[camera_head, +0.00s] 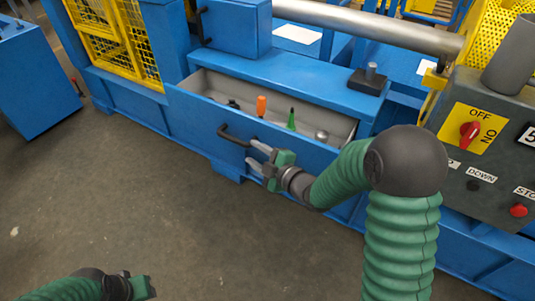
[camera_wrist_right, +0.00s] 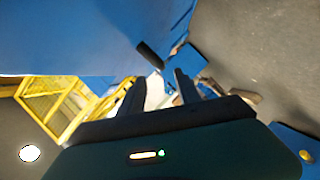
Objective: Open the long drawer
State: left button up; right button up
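The long blue drawer (camera_head: 190,106) stands pulled out from the blue machine, and its grey inside shows from above. Its black bar handle (camera_head: 235,137) is on the front face, toward the middle. My right gripper (camera_head: 257,155) is just right of the handle, fingers apart and nothing between them. The right wrist view also shows the two dark fingers (camera_wrist_right: 160,88) spread, with a dark bar that looks like the handle (camera_wrist_right: 150,55) beyond their tips. My left gripper (camera_head: 146,288) is low at the bottom left, far from the drawer; its fingers are unclear.
In the drawer lie an orange-handled tool (camera_head: 261,106), a green pointed item (camera_head: 291,119) and a round metal piece (camera_head: 321,135). A grey control panel (camera_head: 480,150) with a red switch stands at the right. The floor (camera_head: 130,190) before the drawer is clear.

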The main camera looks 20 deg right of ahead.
pick_arm(q)
jog(key=shift+w+p+v, duration=0.25)
jog(key=shift+p+v, duration=0.45)
jog(key=shift+v, duration=0.4)
pick_arm(e)
jog(key=v, duration=0.6)
jog(key=shift+s, duration=0.2)
pick_arm(q)
jog(key=shift+r, duration=0.15)
pick_arm(e)
jog(key=shift+d, duration=0.1)
